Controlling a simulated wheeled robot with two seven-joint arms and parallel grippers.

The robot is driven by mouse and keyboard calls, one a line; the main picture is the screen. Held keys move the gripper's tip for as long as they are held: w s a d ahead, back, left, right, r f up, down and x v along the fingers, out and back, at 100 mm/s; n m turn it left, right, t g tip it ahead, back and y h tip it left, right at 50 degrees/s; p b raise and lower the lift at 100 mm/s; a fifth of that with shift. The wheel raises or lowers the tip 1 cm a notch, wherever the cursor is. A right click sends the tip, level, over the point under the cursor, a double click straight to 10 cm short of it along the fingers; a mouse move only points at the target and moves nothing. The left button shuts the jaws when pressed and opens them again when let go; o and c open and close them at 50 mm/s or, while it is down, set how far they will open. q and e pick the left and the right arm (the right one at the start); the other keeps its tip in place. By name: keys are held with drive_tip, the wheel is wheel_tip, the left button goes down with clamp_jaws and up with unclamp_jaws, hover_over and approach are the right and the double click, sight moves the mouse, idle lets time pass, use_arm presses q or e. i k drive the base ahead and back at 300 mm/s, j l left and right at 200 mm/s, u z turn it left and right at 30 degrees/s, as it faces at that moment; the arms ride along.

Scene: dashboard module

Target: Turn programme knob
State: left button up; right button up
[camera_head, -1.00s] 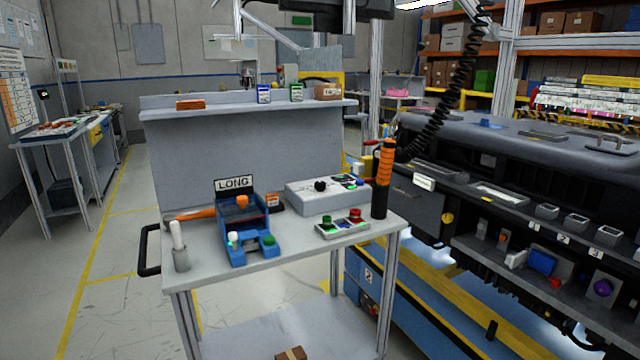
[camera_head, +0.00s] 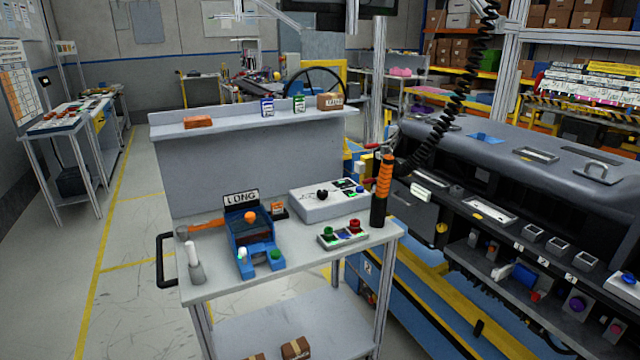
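A pale grey control box (camera_head: 310,207) sits on the cart top, towards its back right. A small black knob (camera_head: 322,194) stands up from the box's top face and is probably the programme knob; its markings are too small to read. Green and dark parts (camera_head: 350,186) show on the right of the same box. Neither of my grippers is in view, and nothing touches the knob.
The cart top (camera_head: 212,287) also holds a blue fixture (camera_head: 252,245) with a "LONG" sign, a button box (camera_head: 343,233) and an upright orange-and-black tool (camera_head: 383,190). A dark dashboard module (camera_head: 500,180) stands at right. Open floor (camera_head: 125,310) lies at left.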

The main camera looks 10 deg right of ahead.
sight(322, 194)
drive_tip(key=i+u, duration=0.1)
drive_tip(key=i, duration=0.4)
drive_tip(key=i+l+u, duration=0.1)
drive_tip(key=i, duration=0.35)
drive_tip(key=i+l+u, duration=0.1)
drive_tip(key=i, duration=0.4)
drive_tip(key=i+l+u, duration=0.1)
drive_tip(key=i, duration=0.35)
drive_tip(key=l, duration=0.1)
